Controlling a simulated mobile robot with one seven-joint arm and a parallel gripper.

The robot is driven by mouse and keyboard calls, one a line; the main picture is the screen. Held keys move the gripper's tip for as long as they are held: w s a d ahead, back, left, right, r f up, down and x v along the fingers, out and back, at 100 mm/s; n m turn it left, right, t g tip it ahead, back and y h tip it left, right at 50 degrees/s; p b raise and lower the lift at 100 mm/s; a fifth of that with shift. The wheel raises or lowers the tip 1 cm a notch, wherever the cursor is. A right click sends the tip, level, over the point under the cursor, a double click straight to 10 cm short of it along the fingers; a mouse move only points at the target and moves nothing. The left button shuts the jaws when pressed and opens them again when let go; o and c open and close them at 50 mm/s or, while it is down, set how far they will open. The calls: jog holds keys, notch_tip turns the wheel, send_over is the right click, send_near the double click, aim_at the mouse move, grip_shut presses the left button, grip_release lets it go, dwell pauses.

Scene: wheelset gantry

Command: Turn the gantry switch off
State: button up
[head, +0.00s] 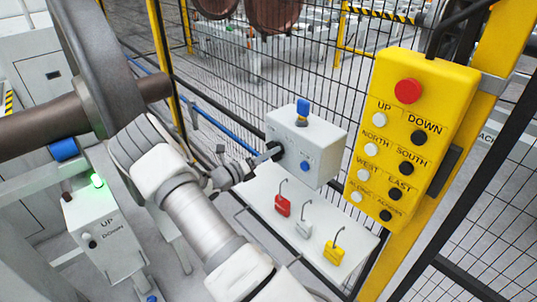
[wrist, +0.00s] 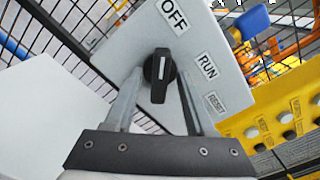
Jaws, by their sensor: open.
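The gantry switch is a black rotary knob (wrist: 159,76) on a light grey box (wrist: 215,75) with OFF, RUN and RESET labels. The knob's white line points up in the wrist view, toward the side of the OFF label (wrist: 173,15). My gripper (wrist: 160,82) is open, one finger on each side of the knob; I cannot tell if they touch it. In the head view the box (head: 305,145) has a blue-topped fitting and a blue button. My gripper (head: 268,156) is at its left side there, and the knob is mostly hidden.
A yellow pendant (head: 425,110) with a red button and several direction buttons hangs right of the box. Red, white and yellow padlocks (head: 333,252) hang on a pale panel below it. Black mesh fence stands behind. An UP/DOWN box (head: 105,235) with a green light stands left.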

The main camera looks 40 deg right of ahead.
jog(key=s+a+b, duration=0.1)
jog(key=a, duration=1.6)
jog(key=shift+s+a, duration=0.15)
jog(key=shift+s, duration=0.05)
jog(key=s+a+r+m+g+y, duration=0.1)
jog(key=s+r+m+g+y, duration=0.2)
jog(key=s+r+m+y, duration=0.8)
jog(key=s+a+r+m+t+y, duration=0.7)
jog(key=s+a+r+m, duration=0.2)
jog(key=s+m, duration=0.5)
jog(key=shift+s+a+m, duration=0.2)
jog(key=shift+a+m, duration=1.15)
jog(key=shift+m, duration=0.15)
